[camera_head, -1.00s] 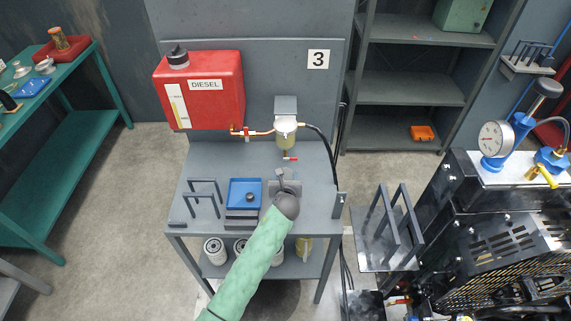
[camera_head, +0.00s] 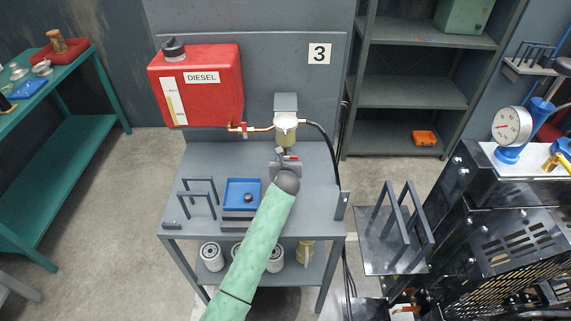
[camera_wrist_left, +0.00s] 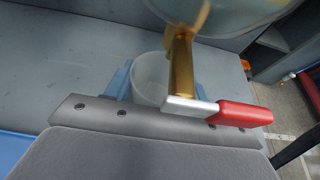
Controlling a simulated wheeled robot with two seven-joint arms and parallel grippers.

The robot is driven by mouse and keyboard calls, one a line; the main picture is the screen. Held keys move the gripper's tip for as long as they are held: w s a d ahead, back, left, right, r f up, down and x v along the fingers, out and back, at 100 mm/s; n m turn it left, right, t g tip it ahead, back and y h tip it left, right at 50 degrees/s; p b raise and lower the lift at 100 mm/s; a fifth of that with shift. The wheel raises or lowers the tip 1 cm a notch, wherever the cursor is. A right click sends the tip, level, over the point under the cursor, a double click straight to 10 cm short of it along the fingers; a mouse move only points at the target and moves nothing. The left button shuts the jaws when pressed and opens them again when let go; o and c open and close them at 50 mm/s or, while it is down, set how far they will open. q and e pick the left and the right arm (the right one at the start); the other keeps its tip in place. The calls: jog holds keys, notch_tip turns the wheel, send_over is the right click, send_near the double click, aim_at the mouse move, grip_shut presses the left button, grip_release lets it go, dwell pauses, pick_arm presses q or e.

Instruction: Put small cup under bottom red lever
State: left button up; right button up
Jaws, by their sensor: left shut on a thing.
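The small cup (camera_wrist_left: 148,78), pale and translucent, shows in the left wrist view between the blue fingers of my left gripper (camera_wrist_left: 160,88). The gripper is shut on it. The red lever (camera_wrist_left: 245,114) with its silver stem crosses in front of the cup at the bottom of a brass outlet (camera_wrist_left: 180,62). The outlet overlaps the right part of the cup; their exact height gap cannot be told. The cup is not clear there.
The grey bench (camera_head: 320,185) holds a blue tray (camera_head: 238,189) and grey racks (camera_head: 200,194) left of my arm. A red diesel tank (camera_head: 205,95) feeds the filter by a copper pipe. A black hose (camera_head: 326,142) hangs right of the filter. The bench's right side is mostly clear.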

pick_arm(q)
jog(key=shift+r, duration=0.1)
pick_arm(e)
jog(key=shift+w, duration=0.15)
pick_arm(q)
jog(key=shift+f, duration=0.2)
jog(key=o, duration=1)
jog(key=shift+o, duration=0.2)
jog(key=shift+r, duration=0.1)
jog(key=shift+s, duration=0.15)
jog(key=b+v, duration=0.3)
jog(key=v, duration=0.7)
jog(key=shift+s+r, duration=0.2)
jog(key=shift+s, duration=0.05)
jog(key=shift+s+r, duration=0.3)
jog(key=shift+s, duration=0.2)
pick_arm(e)
jog(key=w+a+r, duration=0.2)
jog(key=w, duration=0.4)
jog(key=shift+w+r, duration=0.2)
jog(key=shift+r, duration=0.2)
